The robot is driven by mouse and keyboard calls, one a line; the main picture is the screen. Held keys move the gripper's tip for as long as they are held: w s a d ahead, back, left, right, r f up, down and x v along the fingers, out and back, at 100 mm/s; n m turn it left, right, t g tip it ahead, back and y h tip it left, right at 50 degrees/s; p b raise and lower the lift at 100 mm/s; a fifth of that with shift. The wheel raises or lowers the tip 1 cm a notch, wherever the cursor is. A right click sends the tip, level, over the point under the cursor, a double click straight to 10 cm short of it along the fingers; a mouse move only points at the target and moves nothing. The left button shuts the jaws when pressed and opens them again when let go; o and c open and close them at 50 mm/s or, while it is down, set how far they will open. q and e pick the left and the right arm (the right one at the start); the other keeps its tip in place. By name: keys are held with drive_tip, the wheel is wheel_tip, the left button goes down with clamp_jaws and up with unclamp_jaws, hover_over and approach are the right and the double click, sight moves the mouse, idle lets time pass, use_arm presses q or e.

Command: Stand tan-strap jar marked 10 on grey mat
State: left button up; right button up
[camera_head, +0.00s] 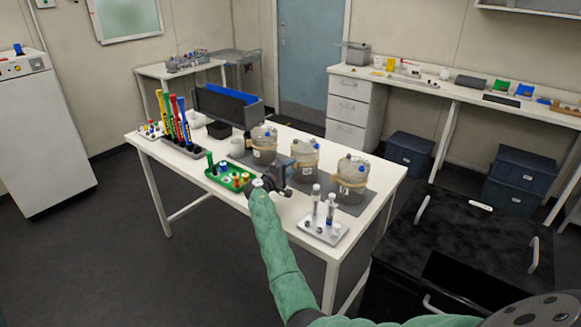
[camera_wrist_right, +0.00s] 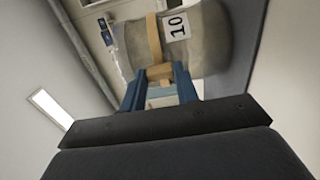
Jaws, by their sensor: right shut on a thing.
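The jar marked 10 (camera_wrist_right: 200,50) is a grey, rounded vessel with a tan strap and a white label, filling the top of the right wrist view. The blue fingers of my right gripper (camera_wrist_right: 160,85) are shut on a tan block at its strap. In the head view, my right gripper (camera_head: 284,178) is beside the middle jar (camera_head: 305,153), which appears to be the held one; its number is too small to read. The grey mat (camera_head: 352,208) lies on the white table under the jars; whether the held jar touches it is unclear. My left gripper is out of view.
Similar jars stand on either side, one left (camera_head: 264,137) and one right (camera_head: 353,172). A green tray (camera_head: 229,181) with small bottles is left of my gripper, and a white rack (camera_head: 320,232) with tubes is at the front. Markers (camera_head: 173,118) and a dark bin (camera_head: 228,105) stand behind.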

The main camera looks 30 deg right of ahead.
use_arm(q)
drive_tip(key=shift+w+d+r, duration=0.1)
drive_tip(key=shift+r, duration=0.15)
use_arm(e)
drive_tip(key=o, duration=1.1)
drive_tip(key=shift+a, duration=0.15)
drive_tip(key=shift+s+a+b, duration=0.2)
drive_tip(key=shift+a+b, duration=0.1)
drive_tip(key=shift+a, duration=0.1)
drive_tip(key=b+v, duration=0.3)
drive_tip(key=v, duration=0.7)
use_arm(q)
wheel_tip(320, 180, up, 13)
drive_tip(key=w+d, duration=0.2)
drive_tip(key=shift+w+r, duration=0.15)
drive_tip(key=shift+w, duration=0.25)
use_arm(e)
drive_tip(key=shift+s+a, duration=0.15)
drive_tip(key=shift+a, duration=0.25)
drive_tip(key=shift+m, duration=0.3)
